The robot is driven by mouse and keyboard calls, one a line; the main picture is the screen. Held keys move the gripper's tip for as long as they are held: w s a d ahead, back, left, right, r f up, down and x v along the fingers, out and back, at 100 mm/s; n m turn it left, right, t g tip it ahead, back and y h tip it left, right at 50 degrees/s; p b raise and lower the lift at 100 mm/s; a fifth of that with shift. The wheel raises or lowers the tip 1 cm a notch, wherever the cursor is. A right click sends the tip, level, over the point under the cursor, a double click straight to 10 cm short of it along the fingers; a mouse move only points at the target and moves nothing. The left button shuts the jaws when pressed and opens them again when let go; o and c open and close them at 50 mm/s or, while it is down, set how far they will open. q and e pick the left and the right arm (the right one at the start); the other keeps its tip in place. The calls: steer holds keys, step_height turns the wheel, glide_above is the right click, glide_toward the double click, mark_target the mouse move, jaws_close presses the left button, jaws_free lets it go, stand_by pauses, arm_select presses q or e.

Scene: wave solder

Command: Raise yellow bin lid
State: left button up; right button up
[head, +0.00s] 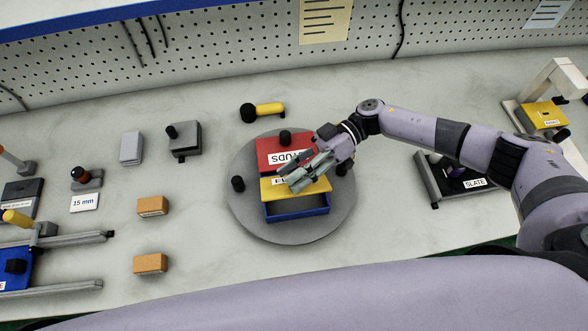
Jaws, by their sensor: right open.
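A yellow bin lid (317,187) with a partly covered white label lies in the middle of a round grey turntable (246,208). It sits over the back part of a blue bin (297,213), whose front part is open. A red lid (268,147) with a white label and a black knob lies just behind it. My right gripper (291,184) is over the yellow lid with its fingers open, hiding part of the label. Whether the fingers touch the lid I cannot tell. My left gripper is not in view.
Black knobs (238,183) stand on the turntable's rim. A yellow-handled tool (264,111) lies behind it. Orange blocks (152,206) and grey blocks are at left. A dark tray labelled SLATE (475,183) is at right, under my right arm. The bench in front of the turntable is clear.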

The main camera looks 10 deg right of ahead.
steer(key=shift+d, duration=0.1)
steer(key=v, duration=1.2)
